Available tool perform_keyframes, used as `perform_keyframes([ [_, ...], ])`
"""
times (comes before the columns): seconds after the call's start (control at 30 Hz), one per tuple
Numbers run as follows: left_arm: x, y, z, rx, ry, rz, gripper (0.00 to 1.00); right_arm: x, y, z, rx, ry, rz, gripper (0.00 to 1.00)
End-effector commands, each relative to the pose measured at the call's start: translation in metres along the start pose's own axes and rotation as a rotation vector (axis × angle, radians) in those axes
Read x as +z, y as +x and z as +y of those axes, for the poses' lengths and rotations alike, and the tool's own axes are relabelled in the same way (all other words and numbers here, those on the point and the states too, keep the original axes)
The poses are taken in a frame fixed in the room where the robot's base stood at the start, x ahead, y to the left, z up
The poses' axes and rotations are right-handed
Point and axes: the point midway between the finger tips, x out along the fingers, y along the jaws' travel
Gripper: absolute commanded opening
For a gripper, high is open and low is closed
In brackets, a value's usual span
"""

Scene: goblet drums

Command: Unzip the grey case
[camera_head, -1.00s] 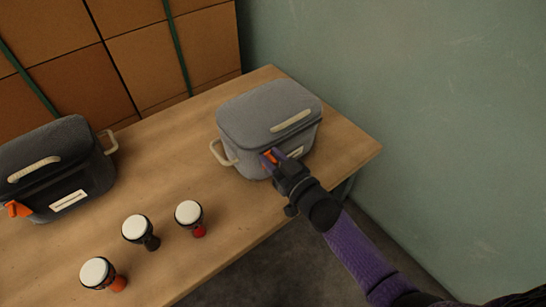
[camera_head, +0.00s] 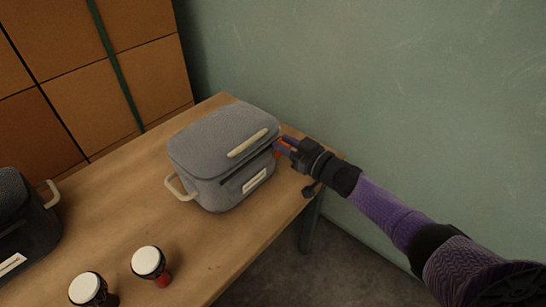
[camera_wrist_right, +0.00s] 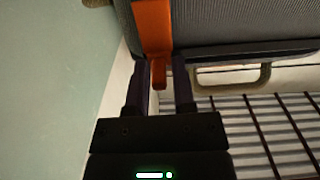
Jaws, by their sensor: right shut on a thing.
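The grey case (camera_head: 222,155) stands upright on the table with its lid down. A dark line runs along its front just under the lid edge. My right gripper (camera_head: 282,147) is at the right end of the case, shut on the orange zip pull (camera_head: 283,154). In the right wrist view the orange pull (camera_wrist_right: 153,28) runs down between the two fingers of the gripper (camera_wrist_right: 160,85), against the case's grey side (camera_wrist_right: 235,22). My left gripper is not in view.
A darker case (camera_head: 28,222) stands at the left edge of the wooden table (camera_head: 130,200). Two small goblet drums with white heads (camera_head: 148,261) (camera_head: 86,289) stand near the front. A green wall (camera_head: 400,90) is behind, and stacked boxes (camera_head: 85,65) are at the back left.

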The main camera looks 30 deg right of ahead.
Motion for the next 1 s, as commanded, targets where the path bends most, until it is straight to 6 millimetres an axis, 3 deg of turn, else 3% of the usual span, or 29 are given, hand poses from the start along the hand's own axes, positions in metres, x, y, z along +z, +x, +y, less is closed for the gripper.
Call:
perform_keyframes([
  [0.4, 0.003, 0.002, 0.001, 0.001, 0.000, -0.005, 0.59, 0.001, 0.000, 0.005, 0.003, 0.001, -0.004, 0.00],
  [0.43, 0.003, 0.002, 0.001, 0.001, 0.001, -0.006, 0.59, 0.001, 0.000, 0.005, 0.003, 0.001, -0.004, 0.34],
  [0.53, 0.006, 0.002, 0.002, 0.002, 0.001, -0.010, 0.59, 0.001, 0.000, 0.005, 0.002, 0.000, -0.003, 0.53],
  [0.83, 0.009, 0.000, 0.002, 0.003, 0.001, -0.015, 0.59, 0.000, -0.003, 0.004, 0.000, 0.001, -0.002, 0.53],
  [1.0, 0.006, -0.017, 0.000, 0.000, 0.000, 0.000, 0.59, -0.005, -0.030, 0.004, 0.001, 0.000, -0.003, 0.53],
])
